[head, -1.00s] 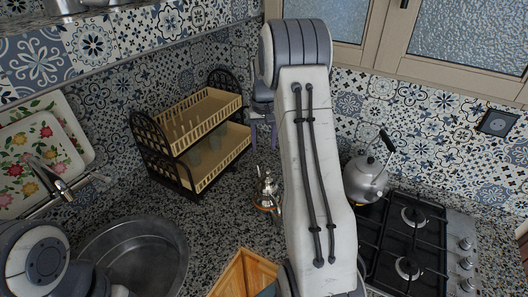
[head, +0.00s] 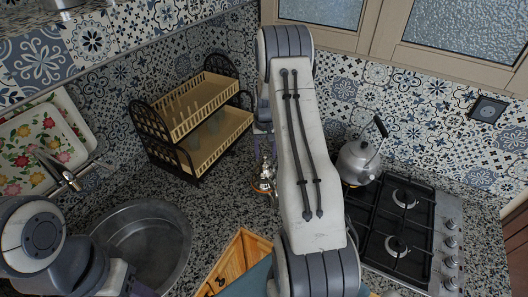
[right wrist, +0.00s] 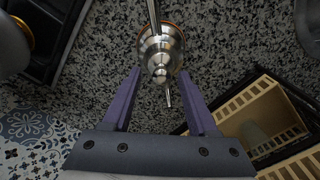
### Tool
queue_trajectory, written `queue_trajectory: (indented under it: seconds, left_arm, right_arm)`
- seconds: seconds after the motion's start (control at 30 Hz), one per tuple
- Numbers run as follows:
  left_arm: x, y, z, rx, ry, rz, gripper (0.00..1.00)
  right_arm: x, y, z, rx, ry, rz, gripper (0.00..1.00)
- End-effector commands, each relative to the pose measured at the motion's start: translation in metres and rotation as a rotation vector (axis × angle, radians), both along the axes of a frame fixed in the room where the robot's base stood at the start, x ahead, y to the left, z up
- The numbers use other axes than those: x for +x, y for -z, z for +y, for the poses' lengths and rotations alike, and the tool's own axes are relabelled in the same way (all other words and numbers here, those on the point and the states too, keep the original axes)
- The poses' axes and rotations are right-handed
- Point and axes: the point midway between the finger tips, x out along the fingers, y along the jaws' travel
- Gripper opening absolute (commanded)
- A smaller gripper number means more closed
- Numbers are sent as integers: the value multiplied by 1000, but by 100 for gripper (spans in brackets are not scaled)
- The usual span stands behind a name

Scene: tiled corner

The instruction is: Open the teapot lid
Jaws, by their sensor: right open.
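A small shiny silver teapot (head: 265,176) with an orange band near its base stands on the speckled counter, partly hidden by my right arm. In the right wrist view the teapot (right wrist: 160,52) shows from above, its lid knob towards the gripper. My right gripper (right wrist: 160,76) is open, its purple fingers apart on either side below the teapot's lid. Nothing is between the fingers' grip surfaces that I can see held. In the head view this gripper is mostly behind my arm.
A two-tier dish rack (head: 205,110) stands behind the teapot to the left. A kettle (head: 357,161) sits by the black gas hob (head: 385,225) on the right. A round sink (head: 145,235) is at left, and a wooden box (head: 236,262) is in front.

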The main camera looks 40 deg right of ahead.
Motion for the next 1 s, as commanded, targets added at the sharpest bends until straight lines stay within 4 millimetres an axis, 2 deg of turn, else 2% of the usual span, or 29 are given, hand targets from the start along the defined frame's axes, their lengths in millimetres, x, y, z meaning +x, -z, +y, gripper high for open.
queue_trajectory:
  seconds: [0.07,0.2,1.0]
  left_arm:
    - [0,0,0,0,0,0,50]
    - [0,0,0,0,0,0,50]
    - [0,0,0,0,0,0,50]
  right_arm:
    - [0,0,0,0,-1,0,55]
    - [1,0,1,0,-1,0,2]
    - [0,-1,0,-1,-1,-1,0]
